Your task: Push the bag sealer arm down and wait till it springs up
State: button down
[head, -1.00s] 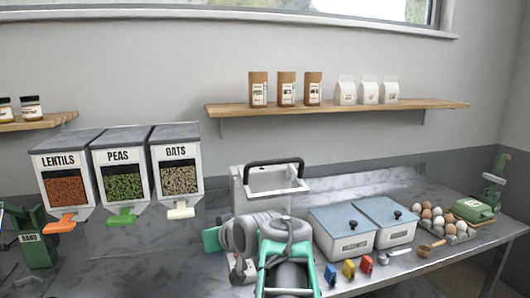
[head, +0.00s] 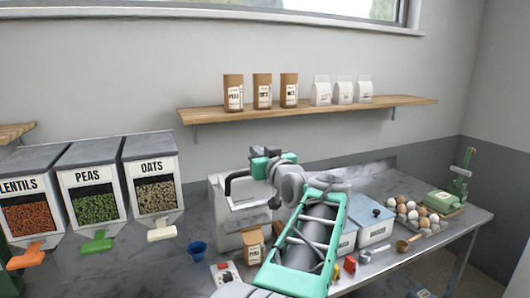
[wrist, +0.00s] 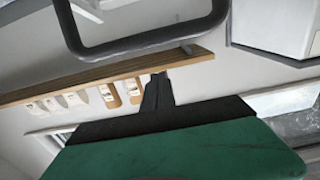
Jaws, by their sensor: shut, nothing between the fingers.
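The bag sealer (head: 225,205) is a pale grey box standing on the counter in the head view. Its arm, a black loop-shaped handle (head: 231,180), is raised above the box and partly hidden behind my gripper. The handle also shows as a dark frame (wrist: 140,43) across the top of the wrist view. My gripper (wrist: 158,80) is shut and empty, its dark fingers just below the handle in that picture. Whether they touch it I cannot tell. A brown kraft bag (head: 253,247) stands at the front of the sealer.
A blue cup (head: 197,249) and a small white device (head: 223,272) are near the sealer. Lentil, pea and oat dispensers (head: 93,190) stand left. Lidded bins (head: 375,230), eggs (head: 415,212) and a green machine (head: 450,200) are right. A wooden shelf (head: 310,107) hangs above.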

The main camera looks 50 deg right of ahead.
jog(key=f, duration=0.2)
jog(key=s+f, duration=0.1)
jog(key=shift+a+f, duration=0.3)
jog(key=shift+f, duration=0.1)
